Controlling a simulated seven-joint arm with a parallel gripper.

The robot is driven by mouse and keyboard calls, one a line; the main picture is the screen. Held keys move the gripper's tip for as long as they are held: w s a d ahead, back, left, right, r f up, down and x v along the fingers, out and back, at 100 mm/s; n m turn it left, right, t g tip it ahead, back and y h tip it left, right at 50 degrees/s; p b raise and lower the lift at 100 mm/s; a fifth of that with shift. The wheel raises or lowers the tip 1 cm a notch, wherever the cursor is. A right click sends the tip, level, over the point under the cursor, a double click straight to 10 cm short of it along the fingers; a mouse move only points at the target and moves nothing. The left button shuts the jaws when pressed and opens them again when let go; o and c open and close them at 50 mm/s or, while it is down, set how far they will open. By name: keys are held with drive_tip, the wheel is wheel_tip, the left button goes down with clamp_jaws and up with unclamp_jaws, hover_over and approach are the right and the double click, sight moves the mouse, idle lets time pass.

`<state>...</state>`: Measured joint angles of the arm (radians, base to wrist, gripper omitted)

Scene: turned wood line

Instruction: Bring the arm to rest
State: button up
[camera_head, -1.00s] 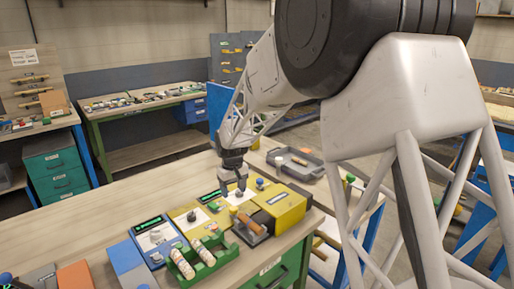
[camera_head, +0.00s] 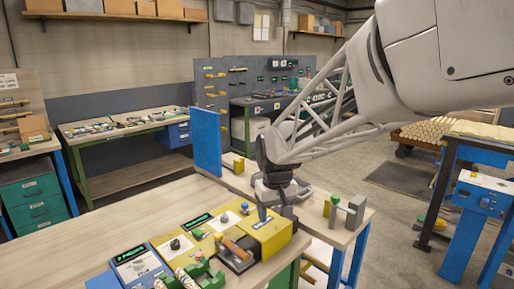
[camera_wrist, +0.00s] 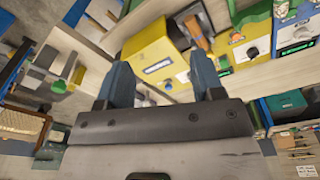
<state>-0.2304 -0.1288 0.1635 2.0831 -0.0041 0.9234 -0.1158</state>
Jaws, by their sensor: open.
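My gripper (camera_head: 268,207) hangs at the end of my arm over the right part of the wooden workbench (camera_head: 95,232), close to the yellow box (camera_head: 275,232). In the wrist view my gripper (camera_wrist: 163,75) shows two blue-grey fingers spread wide apart. Nothing is between them. The yellow box (camera_wrist: 148,52) shows beyond and between the fingers in that view. How far the fingertips are above the bench cannot be told exactly.
An orange-brown turned piece (camera_head: 235,250) lies on a dark holder left of the yellow box. A green rack (camera_head: 207,282) holds pale turned pieces. Control panels (camera_head: 137,264) stand further left. A grey post fixture (camera_head: 355,210) stands at the bench's right end. The bench's left part is clear.

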drive_tip(key=s+d+m, duration=0.1)
drive_tip(key=s+d, duration=0.3)
drive_tip(key=s, duration=0.5)
drive_tip(key=s+d+m+t, duration=0.1)
drive_tip(key=s+d, duration=0.4)
drive_tip(key=s, duration=0.5)
drive_tip(key=s+d+m, duration=0.2)
drive_tip(key=s+d, duration=0.3)
drive_tip(key=s, duration=0.4)
drive_tip(key=shift+s+r, duration=0.15)
